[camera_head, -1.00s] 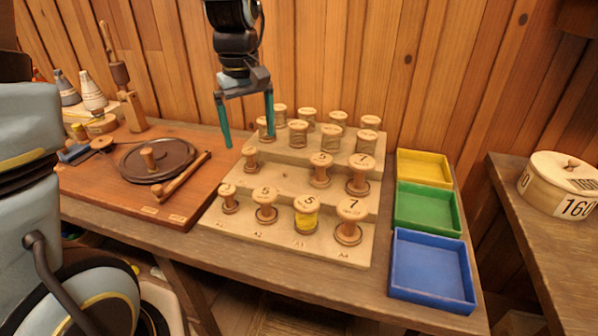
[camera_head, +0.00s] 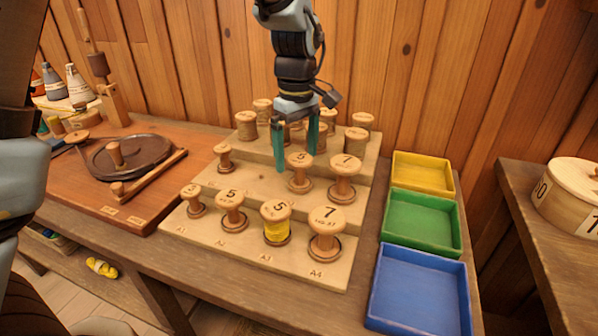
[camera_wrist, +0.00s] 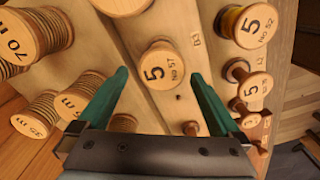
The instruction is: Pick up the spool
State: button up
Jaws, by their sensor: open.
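Several wooden spools stand on a stepped wooden rack (camera_head: 262,255). One spool marked 5 (camera_head: 299,174) stands upright on the middle step; in the wrist view a spool marked 5 No 57 (camera_wrist: 160,66) lies ahead of and between the fingers. My gripper (camera_head: 296,162) is open and empty, its green fingers pointing down above the rack near that middle-step spool. In the wrist view my gripper (camera_wrist: 160,74) has a finger on each side. I cannot tell how far its tips are above the spool.
Front-step neighbours include a yellow-wound spool (camera_head: 276,224) and a spool marked 7 (camera_head: 327,235). Another spool marked 7 (camera_head: 344,180) stands close on the middle step. Yellow (camera_head: 424,173), green (camera_head: 422,222) and blue (camera_head: 420,290) trays are at right. Taller spools crowd the back step.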

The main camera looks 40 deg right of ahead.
aim_at(299, 174)
jog(key=f, duration=0.2)
jog(key=s+f+p, duration=0.1)
jog(key=f, duration=0.2)
jog(key=c, duration=1.4)
